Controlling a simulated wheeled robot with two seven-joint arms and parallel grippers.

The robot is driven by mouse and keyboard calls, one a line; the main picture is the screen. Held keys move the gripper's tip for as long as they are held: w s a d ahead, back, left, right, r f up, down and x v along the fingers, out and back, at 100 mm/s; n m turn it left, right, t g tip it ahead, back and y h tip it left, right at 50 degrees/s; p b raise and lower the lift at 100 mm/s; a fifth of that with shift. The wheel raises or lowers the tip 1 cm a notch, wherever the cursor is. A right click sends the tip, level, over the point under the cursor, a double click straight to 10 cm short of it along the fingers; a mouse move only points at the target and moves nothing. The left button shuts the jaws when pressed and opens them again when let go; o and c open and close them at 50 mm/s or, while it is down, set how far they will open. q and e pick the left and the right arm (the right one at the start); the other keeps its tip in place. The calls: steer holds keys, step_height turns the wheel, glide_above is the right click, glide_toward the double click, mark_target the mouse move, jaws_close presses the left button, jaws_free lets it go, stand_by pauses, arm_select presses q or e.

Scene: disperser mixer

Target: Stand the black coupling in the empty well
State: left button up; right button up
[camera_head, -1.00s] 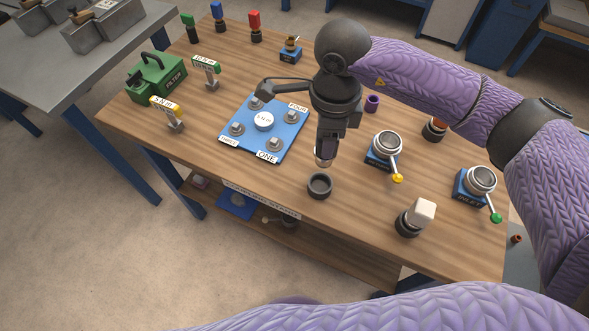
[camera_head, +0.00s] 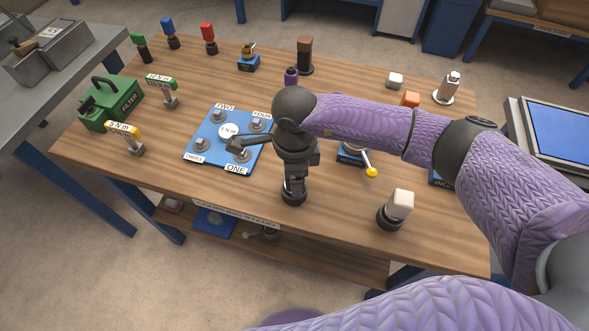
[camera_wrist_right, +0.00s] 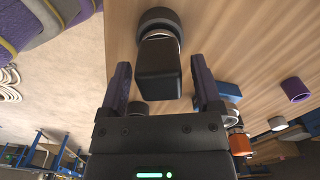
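In the head view my right gripper (camera_head: 293,186) is directly over the well (camera_head: 293,199) near the table's front edge, hiding most of the coupling. My left gripper is out of view.
A white-topped coupling (camera_head: 398,205) stands in a dark well to the right. A blue plate (camera_head: 211,152) with several numbered posts lies to the left. A blue fixture with a yellow-knobbed lever (camera_head: 371,171) is behind right. The wood front left of the gripper is clear.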

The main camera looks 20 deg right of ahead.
steer(key=shift+r, duration=0.4)
step_height(320, 180, up, 12)
steer(key=p, duration=0.2)
steer(key=shift+f+p, duration=0.2)
steer(key=shift+p, duration=0.2)
